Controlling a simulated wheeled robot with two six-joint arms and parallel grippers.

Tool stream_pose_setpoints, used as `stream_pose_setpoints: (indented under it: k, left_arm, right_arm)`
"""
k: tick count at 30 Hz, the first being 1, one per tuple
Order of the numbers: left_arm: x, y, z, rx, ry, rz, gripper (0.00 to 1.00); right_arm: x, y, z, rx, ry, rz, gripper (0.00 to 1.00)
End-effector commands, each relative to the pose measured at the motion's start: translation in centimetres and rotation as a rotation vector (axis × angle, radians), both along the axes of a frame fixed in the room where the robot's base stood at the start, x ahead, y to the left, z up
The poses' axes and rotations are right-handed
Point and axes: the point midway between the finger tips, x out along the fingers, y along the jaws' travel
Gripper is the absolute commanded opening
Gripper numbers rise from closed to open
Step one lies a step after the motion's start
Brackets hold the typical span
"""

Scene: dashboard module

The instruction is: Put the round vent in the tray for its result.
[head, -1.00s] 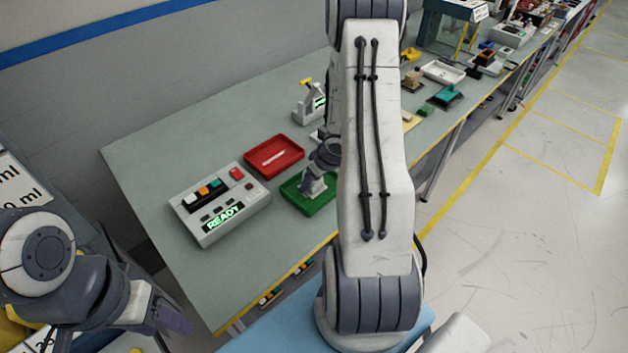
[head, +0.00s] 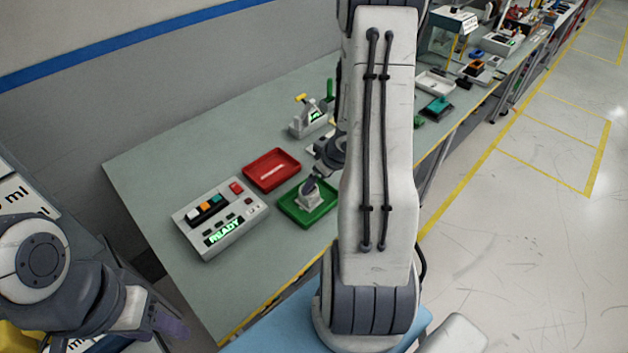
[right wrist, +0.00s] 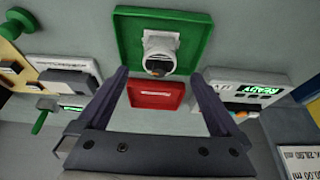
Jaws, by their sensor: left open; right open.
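The round vent (head: 311,197) is a pale, white-grey piece with a square base and a round barrel. It sits inside the green tray (head: 293,213). My right gripper (right wrist: 160,74) is open, with one finger on each side of the vent's line and no visible contact. In the head view its arm partly hides it. My left gripper (head: 172,322) is open and empty at the lower left, away from the bench.
A red tray (head: 258,173) with a white label lies behind the green tray. A grey button box (head: 218,218) reading READY stands to the left. A small device with a green display (head: 309,119) is behind. The bench's front left is clear.

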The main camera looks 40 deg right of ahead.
Motion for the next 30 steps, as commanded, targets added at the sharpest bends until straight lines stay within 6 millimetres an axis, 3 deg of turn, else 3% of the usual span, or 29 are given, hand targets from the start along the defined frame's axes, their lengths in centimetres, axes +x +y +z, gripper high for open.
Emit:
stream_pose_setpoints:
  k: [1,3,11,17,20,24,26,30]
  left_arm:
    - [0.0,0.0,0.9,0.0,0.0,0.0,0.54]
    - [0.0,0.0,1.3,0.0,0.0,-0.001,0.54]
    - [0.0,0.0,1.5,0.0,0.0,-0.003,0.54]
    - [0.0,0.0,1.5,0.0,0.0,-0.003,0.54]
    - [0.0,0.0,1.5,0.0,0.0,-0.003,0.54]
    - [0.0,0.0,1.5,0.0,0.0,-0.003,0.54]
    - [0.0,0.0,1.5,0.0,0.0,-0.003,0.54]
    - [0.0,0.0,1.5,0.0,0.0,-0.003,0.54]
  right_arm:
    - [-0.3,-0.1,1.2,-0.001,-0.001,0.0,1.0]
    - [-0.7,-0.1,1.8,0.001,0.0,-0.002,1.0]
    - [-1.0,-0.1,2.3,0.0,0.0,0.0,1.0]
    - [1.0,1.4,4.2,-0.078,-0.001,0.029,1.0]
    - [3.0,4.2,6.9,-0.173,-0.001,0.061,1.0]
    - [3.8,10.8,11.2,-0.275,0.013,0.113,1.0]
    - [3.0,14.1,12.7,-0.288,0.029,0.138,1.0]
    - [-1.4,22.1,15.4,-0.262,0.094,0.234,1.0]
